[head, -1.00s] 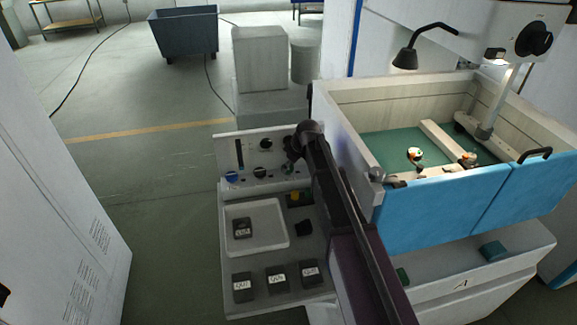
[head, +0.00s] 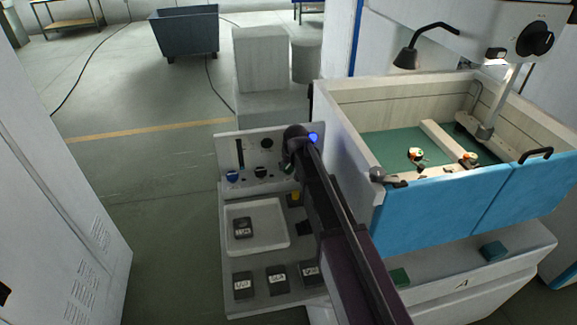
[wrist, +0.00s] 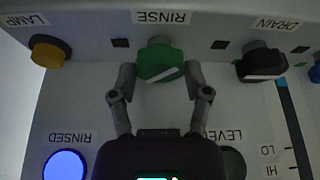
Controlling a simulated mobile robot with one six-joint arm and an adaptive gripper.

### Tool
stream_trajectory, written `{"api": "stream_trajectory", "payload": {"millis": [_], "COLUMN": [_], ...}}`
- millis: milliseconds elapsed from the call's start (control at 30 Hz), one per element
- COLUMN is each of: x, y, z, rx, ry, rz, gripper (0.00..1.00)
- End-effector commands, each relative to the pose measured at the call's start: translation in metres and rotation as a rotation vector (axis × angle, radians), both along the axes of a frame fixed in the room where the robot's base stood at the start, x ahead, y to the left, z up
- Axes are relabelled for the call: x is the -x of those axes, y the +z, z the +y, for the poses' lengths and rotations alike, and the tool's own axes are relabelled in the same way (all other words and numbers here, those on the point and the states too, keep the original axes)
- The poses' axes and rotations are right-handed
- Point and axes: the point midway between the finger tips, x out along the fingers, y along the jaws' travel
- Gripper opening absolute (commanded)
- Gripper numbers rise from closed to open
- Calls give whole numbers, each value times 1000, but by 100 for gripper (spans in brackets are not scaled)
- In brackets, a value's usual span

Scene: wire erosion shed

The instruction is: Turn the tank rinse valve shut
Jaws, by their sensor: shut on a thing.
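The rinse valve is a green knob (wrist: 160,60) with a white pointer bar, under an upside-down RINSE label in the wrist view. The bar lies nearly level there, slightly tilted. My gripper (wrist: 162,72) has a finger on each side of the knob and is shut on it. In the head view my arm hides the knob and most of the gripper at the right of the control panel (head: 232,146). A round blue lamp marked RINSED (wrist: 66,165) is lit.
Below the panel are a white tray (head: 270,243) and several labelled dark blocks. The open tank (head: 345,130) with blue front doors (head: 430,215) stands close on the right.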

Motion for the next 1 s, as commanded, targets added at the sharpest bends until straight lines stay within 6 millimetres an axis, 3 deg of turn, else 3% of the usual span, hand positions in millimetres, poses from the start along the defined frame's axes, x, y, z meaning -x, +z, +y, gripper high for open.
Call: {"api": "stream_trajectory", "payload": {"millis": [700,1000], "x": [1,1], "y": [-1,-1], "z": [4,4], "rx": [1,2], "ry": [-639,-831], "rz": [4,5], "gripper": [14,14]}}
